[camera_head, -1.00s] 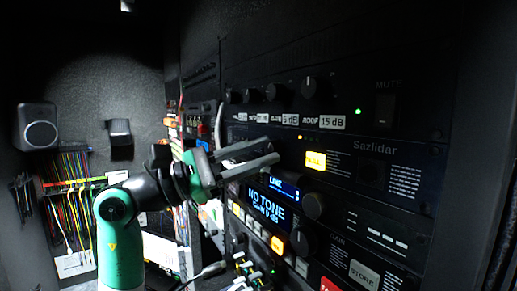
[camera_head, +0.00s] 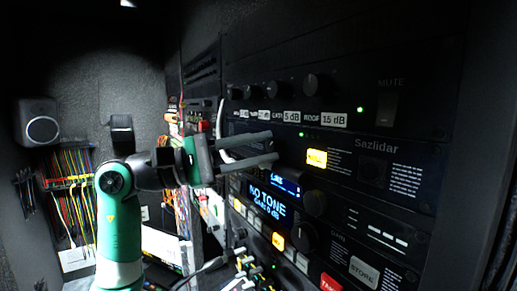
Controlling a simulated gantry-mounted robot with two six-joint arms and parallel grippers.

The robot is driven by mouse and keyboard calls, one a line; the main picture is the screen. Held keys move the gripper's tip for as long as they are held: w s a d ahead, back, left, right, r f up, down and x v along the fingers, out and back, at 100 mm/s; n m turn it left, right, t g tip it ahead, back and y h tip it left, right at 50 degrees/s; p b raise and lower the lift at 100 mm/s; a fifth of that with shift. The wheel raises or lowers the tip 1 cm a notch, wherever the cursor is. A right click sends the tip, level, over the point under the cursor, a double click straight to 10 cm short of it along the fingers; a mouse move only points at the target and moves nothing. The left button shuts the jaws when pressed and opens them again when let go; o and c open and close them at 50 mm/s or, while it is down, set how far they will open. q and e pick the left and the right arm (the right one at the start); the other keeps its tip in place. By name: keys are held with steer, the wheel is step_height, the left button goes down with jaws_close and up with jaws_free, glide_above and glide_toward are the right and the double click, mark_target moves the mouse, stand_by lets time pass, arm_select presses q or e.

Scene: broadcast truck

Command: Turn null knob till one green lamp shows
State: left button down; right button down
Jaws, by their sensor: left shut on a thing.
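My left gripper (camera_head: 274,146) reaches in from the left to the rack unit labelled Sazlidar (camera_head: 375,147). Its two grey fingers are spaced one above the other and closed around a small dark thing at the panel face, which looks like the null knob; the knob is hardly visible in the dark between the fingertips. A green lamp (camera_head: 301,134) is lit just right of the upper fingertip. A faint row of lamps beside it is too dim to read. A lit yellow button (camera_head: 317,157) is below the lamps. My right gripper is not in view.
Above is a unit with several black knobs (camera_head: 313,85) and white dB labels. Below, a blue display (camera_head: 268,203) reads NO TONE, with a large knob (camera_head: 314,204) beside it. Hanging cables (camera_head: 73,195) and a speaker (camera_head: 39,124) are on the left wall.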

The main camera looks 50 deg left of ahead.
arm_select(q)
steer(key=c, duration=0.5)
jaws_free()
steer(key=shift+c, duration=0.2)
steer(key=shift+s+a+f, duration=0.15)
steer(key=shift+s+a, duration=0.1)
steer(key=shift+s, duration=0.05)
steer(key=b+v, duration=0.4)
steer(key=v, duration=0.7)
steer(key=shift+d, duration=0.15)
